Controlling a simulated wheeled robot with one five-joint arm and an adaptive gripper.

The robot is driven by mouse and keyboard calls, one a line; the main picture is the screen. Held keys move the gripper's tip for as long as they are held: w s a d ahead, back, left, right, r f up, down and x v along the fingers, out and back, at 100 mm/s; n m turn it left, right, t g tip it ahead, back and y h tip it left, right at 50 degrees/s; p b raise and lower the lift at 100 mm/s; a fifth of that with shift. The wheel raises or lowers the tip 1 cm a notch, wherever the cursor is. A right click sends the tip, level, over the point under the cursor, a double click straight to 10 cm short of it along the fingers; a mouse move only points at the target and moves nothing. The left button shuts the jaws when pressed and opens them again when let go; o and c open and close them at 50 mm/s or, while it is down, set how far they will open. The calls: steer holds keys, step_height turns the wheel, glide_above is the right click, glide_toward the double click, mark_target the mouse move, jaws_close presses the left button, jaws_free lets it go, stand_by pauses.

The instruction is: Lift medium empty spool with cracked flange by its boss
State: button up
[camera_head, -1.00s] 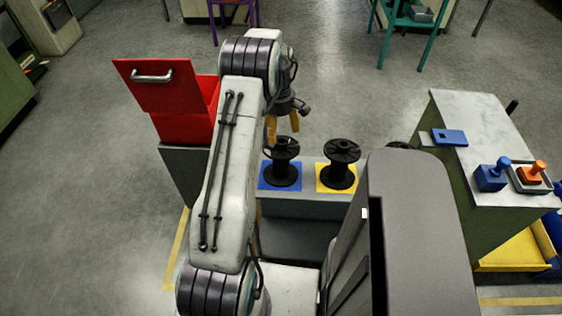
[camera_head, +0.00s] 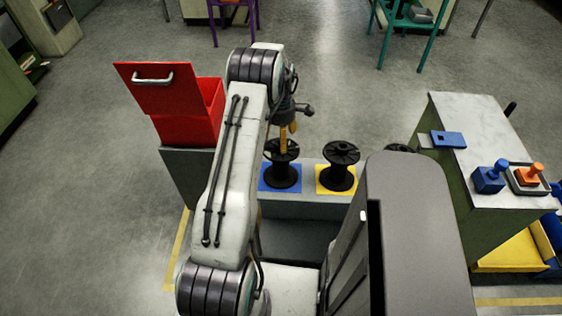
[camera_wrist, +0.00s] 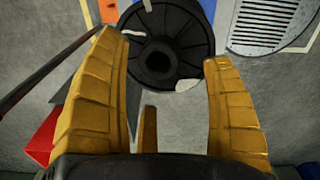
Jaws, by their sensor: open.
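A black spool (camera_head: 282,172) stands upright on a blue square at the left of the low grey bench. A second black spool (camera_head: 340,170) stands on a yellow square to its right. My gripper (camera_head: 288,138) is open, its yellow fingers just above the left spool and partly covering its top flange. In the wrist view a black spool flange (camera_wrist: 190,28) with a round hub faces me, beyond the spread fingers of my gripper (camera_wrist: 165,50). Pale gaps show at its lower right and upper edges. The fingers appear empty; whether they touch the hub cannot be told.
A red bin (camera_head: 190,120) with a raised lid stands left of the spools. Another dark round item (camera_head: 400,148) is partly hidden behind my grey body. A marble-topped bench (camera_head: 470,125) with blue and orange items stands right.

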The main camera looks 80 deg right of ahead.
steer(key=shift+f, duration=1.4)
steer(key=c, duration=1.4)
